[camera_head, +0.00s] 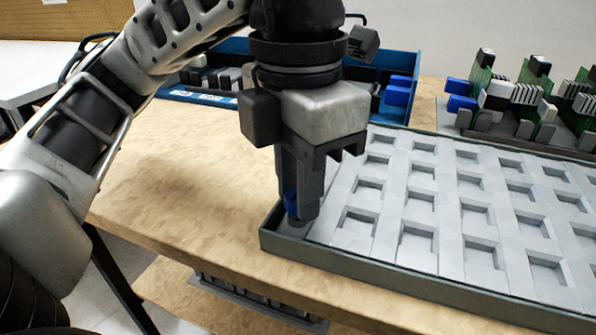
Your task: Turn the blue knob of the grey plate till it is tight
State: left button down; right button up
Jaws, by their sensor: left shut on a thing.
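The grey plate (386,216) is a light panel with rows of square recesses, lying inside a dark grey tray frame (400,270) on the wooden table. The blue knob (291,204) is at the plate's left corner, mostly hidden by the fingers. My left gripper (300,213) points straight down over that corner and is shut on the blue knob. Only a small blue part shows beside the fingers. How tight the knob sits cannot be seen. My right gripper is not in view.
A blue bin (235,46) with dark and grey parts stands behind my left arm. Green circuit boards with blue and white connectors (495,90) stand at the back right. The wooden table (170,170) is clear left of the tray. A lower shelf holds a rack (255,300).

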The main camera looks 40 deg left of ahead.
pick_arm(q)
jog(key=m, duration=0.2)
jog(key=shift+r+m+p, duration=0.1)
jog(key=shift+m+p, duration=0.2)
jog(key=shift+m, duration=0.1)
jog(key=m, duration=0.2)
jog(key=shift+m, duration=0.4)
jog(key=m+p, duration=0.1)
jog(key=m, duration=0.5)
jog(key=shift+w, duration=0.1)
jog(key=m, duration=0.6)
jog(key=shift+a+r+m, duration=0.1)
jog(key=shift+m, duration=0.2)
jog(key=m, duration=0.5)
jog(key=shift+p, duration=0.3)
jog(key=m, duration=0.7)
jog(key=shift+m, duration=0.3)
jog(key=m, duration=1.2)
jog(key=shift+m, duration=1.6)
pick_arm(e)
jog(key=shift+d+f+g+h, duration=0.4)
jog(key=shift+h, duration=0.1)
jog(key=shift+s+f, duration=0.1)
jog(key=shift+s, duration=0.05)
